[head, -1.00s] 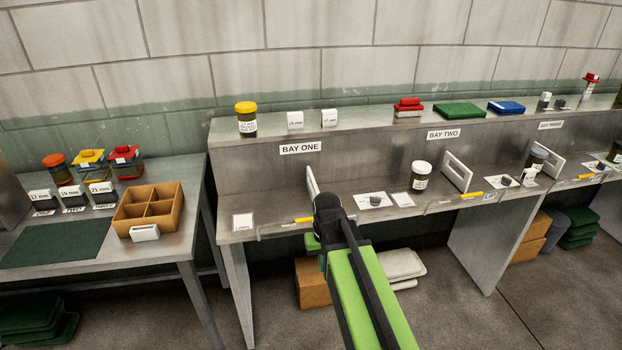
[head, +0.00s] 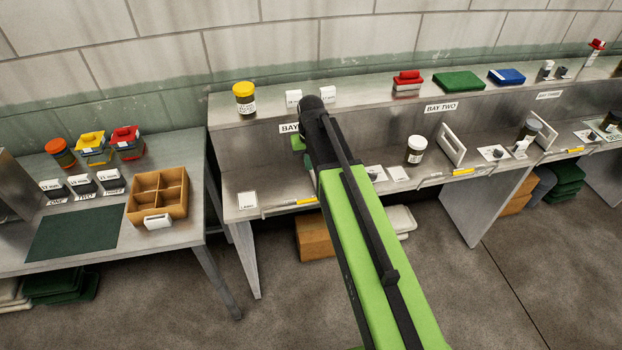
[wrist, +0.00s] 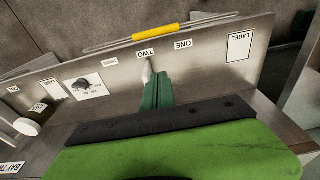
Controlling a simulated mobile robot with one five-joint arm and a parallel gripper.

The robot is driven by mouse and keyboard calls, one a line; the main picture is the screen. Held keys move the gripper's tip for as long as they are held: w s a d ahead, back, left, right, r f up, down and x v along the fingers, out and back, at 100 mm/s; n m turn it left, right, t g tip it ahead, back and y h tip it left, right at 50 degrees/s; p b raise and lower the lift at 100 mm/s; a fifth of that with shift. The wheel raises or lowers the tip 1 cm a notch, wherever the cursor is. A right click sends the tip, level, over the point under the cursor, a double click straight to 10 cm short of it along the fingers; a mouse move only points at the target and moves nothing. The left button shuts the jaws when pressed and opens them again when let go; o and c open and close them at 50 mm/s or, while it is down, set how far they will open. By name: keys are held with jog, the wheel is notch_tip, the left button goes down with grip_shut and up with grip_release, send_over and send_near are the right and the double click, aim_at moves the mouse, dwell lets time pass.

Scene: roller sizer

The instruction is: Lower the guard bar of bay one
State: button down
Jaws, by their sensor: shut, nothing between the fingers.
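The guard bar of bay one (head: 306,201), a thin metal rod with a yellow grip, runs along the bay's front edge in the head view. Its right part is hidden by my arm. The wrist view shows the whole yellow grip (wrist: 160,32) beyond the shelf edge. My gripper (head: 298,145) is over bay one, behind the bar and apart from it. In the wrist view, my gripper's green fingers (wrist: 155,92) are shut. A white upright piece (wrist: 148,70) shows at their tips; I cannot tell whether they touch. The BAY ONE sign (head: 287,128) is partly covered.
A dark knob on a white plate (wrist: 82,86) and a white-lidded jar (head: 415,150) stand right of my arm in the head view. A LABEL card (wrist: 240,46) lies at the bay's left end. A yellow-lidded jar (head: 245,98) stands on the upper shelf. Bay two's white frame (head: 451,145) stands farther right.

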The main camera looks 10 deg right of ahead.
notch_tip(320, 180, down, 11)
jog(key=s+b, duration=0.2)
jog(key=b, duration=0.8)
jog(key=shift+s, duration=0.35)
jog(key=shift+b, duration=0.3)
